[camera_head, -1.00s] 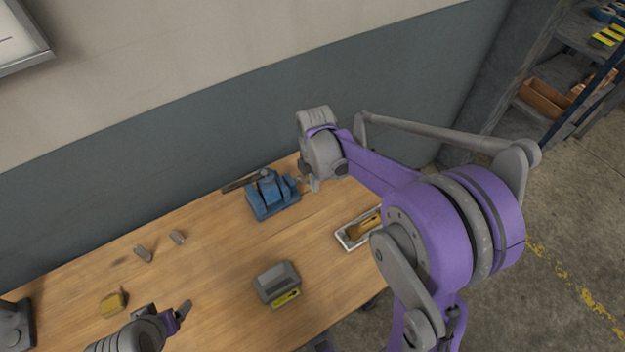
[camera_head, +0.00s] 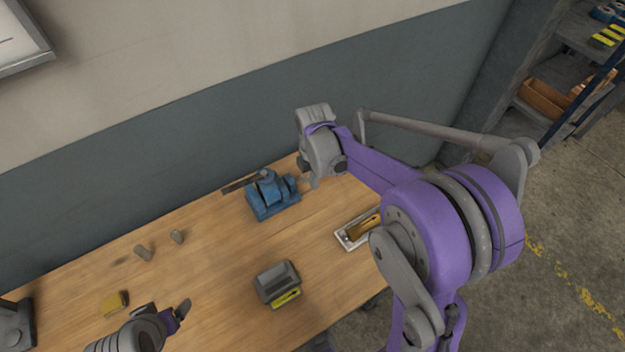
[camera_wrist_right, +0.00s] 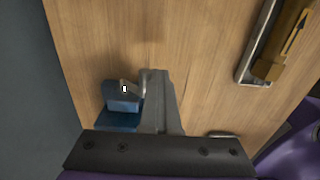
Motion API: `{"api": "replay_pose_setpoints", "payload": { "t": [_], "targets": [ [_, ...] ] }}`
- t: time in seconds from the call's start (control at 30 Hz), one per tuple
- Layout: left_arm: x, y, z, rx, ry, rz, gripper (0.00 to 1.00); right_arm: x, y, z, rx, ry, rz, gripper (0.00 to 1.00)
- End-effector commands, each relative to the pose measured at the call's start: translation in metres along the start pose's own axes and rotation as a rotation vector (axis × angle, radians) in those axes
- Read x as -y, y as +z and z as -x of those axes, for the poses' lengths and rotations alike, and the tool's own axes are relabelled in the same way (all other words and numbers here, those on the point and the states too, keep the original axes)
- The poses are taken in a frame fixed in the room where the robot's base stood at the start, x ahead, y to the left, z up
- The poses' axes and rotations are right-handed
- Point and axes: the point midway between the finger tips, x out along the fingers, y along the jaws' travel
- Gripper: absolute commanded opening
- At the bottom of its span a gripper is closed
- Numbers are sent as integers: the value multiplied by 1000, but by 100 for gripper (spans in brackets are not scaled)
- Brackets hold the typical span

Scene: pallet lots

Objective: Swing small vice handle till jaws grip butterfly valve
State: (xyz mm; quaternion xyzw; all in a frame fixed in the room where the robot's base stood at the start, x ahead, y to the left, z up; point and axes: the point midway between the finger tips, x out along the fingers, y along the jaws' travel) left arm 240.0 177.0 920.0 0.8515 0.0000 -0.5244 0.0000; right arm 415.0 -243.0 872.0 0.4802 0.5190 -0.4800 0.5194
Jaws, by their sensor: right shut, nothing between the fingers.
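The small blue vice (camera_head: 272,200) stands near the back edge of the wooden bench. Part of its blue body (camera_wrist_right: 122,112) also shows in the right wrist view. A small grey piece (camera_head: 265,175) sits at the top of the vice; I cannot tell whether it is the butterfly valve. My right gripper (camera_head: 314,184) is just right of the vice. In the right wrist view its fingers (camera_wrist_right: 158,88) are shut and empty, beside a short grey bar (camera_wrist_right: 131,88) that looks like the handle; contact is unclear. My left gripper (camera_head: 168,316) is over the front left of the bench, its opening unclear.
A grey and yellow device (camera_head: 278,284) stands mid-bench. A pale tray (camera_head: 346,243) with a yellow-brown tool lies at the right. Two small grey pieces (camera_head: 143,253) and a yellow block (camera_head: 115,302) are at the left. A dark flat bar (camera_head: 240,184) lies behind the vice.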

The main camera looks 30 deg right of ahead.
Motion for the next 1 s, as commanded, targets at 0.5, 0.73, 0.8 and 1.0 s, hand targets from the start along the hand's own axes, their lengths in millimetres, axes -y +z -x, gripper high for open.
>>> {"api": "replay_pose_setpoints", "payload": {
  "t": [0.5,0.73,0.8,1.0],
  "targets": [
    [0,-1,2,-1,0,0,86,-4,0,4,0,3,0,0],
    [0,-1,1,-1,0,0,86,-4,0,4,0,3,0,0],
    [0,-1,1,-1,0,0,86,-4,0,4,0,3,0,0],
    [0,-2,2,-1,0,0,86,-4,0,5,0,3,0,0]
  ]
}}
